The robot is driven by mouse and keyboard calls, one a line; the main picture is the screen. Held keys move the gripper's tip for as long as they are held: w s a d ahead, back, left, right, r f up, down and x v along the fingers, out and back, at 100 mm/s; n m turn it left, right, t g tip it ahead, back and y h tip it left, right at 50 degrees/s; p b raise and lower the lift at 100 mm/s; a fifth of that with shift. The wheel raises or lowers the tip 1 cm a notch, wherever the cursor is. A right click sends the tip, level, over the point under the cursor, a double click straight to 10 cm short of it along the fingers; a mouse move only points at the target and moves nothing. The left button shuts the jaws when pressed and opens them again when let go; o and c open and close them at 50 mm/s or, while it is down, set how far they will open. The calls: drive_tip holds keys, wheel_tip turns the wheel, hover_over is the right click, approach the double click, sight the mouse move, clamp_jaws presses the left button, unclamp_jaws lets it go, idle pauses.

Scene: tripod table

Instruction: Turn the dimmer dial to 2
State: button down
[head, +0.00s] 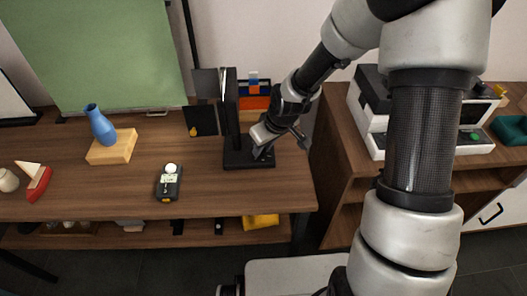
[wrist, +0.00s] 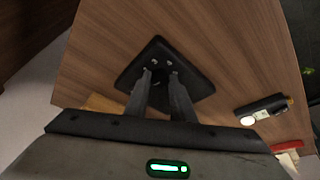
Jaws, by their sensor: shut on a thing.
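A black stand with an upright panel (head: 231,105) and a flat square base (head: 236,160) stands at the right part of the wooden table. The base also shows in the wrist view (wrist: 190,92), with small pale marks on its top near my fingertips. My gripper (head: 263,153) points down at the base from the right. In the wrist view its two fingers (wrist: 160,77) are close together over the base, shut on a small dark dial that they mostly hide. I cannot read which number the dial is at.
A black handheld device (head: 169,183) lies in front on the table. A blue vase (head: 100,124) on a wooden block (head: 112,147) and a red toy boat (head: 38,184) are at the left. A cabinet with a white machine (head: 371,125) stands right, across a gap.

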drive_tip(key=shift+a+m+h+b, duration=0.15)
drive_tip(key=shift+m+h+b, duration=0.25)
drive_tip(key=shift+m+b, duration=0.7)
drive_tip(key=c, duration=1.5)
unclamp_jaws()
drive_tip(key=shift+s+r, duration=0.1)
drive_tip(key=p+v, duration=0.1)
drive_tip(key=v, duration=0.4)
drive_tip(key=p+v, duration=0.2)
drive_tip(key=v, duration=0.4)
drive_tip(key=p+v, duration=0.1)
drive_tip(key=v, duration=0.5)
drive_tip(key=shift+s+a+p, duration=0.1)
drive_tip(key=shift+s+p, duration=0.25)
